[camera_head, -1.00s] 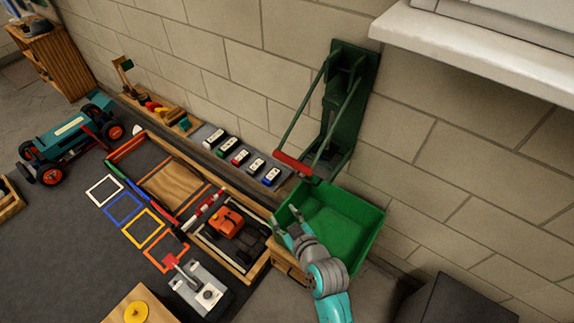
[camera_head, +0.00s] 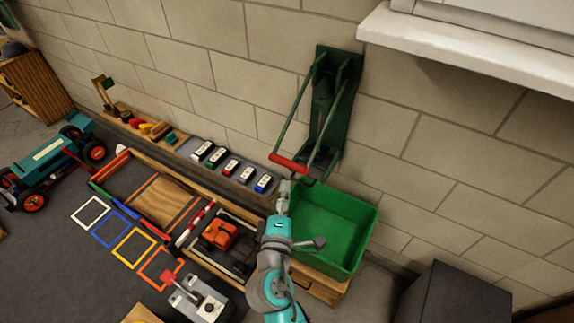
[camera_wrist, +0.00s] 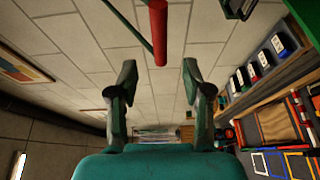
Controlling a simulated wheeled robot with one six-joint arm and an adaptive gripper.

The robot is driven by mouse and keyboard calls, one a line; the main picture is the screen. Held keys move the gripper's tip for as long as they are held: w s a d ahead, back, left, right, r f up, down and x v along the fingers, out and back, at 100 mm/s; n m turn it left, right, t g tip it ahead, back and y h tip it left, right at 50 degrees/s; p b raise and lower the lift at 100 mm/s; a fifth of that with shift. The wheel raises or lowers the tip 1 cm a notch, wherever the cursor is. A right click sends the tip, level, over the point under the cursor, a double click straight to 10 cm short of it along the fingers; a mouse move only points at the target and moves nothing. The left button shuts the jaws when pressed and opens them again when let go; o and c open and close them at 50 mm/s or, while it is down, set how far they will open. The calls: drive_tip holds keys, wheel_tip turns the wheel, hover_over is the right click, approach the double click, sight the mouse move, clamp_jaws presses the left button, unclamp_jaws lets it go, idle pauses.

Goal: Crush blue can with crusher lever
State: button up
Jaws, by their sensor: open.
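The green can crusher (camera_head: 337,105) is fixed upright on the block wall. Its lever has two green arms joined by a red handle (camera_head: 288,164), hanging low in front of the wall. My gripper (camera_head: 284,187) is just below the handle in the head view. In the wrist view, my gripper (camera_wrist: 159,72) is open and empty, and the red handle (camera_wrist: 158,35) lies ahead, in line with the gap between the fingers. It appears beyond the fingertips. I cannot make out a blue can in either view.
A green bin (camera_head: 356,242) stands below the crusher, right of my gripper. Several small white-topped blocks (camera_head: 231,166) line a shelf to the left. An orange vehicle (camera_head: 219,233) sits in a wooden-edged bay. A white ledge (camera_head: 470,62) juts from the wall at upper right.

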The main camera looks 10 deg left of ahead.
sight(290, 164)
drive_tip(key=w, duration=1)
drive_tip(key=shift+w+a+f, duration=0.1)
drive_tip(key=shift+w+a, duration=0.1)
drive_tip(key=shift+w, duration=0.2)
clamp_jaws()
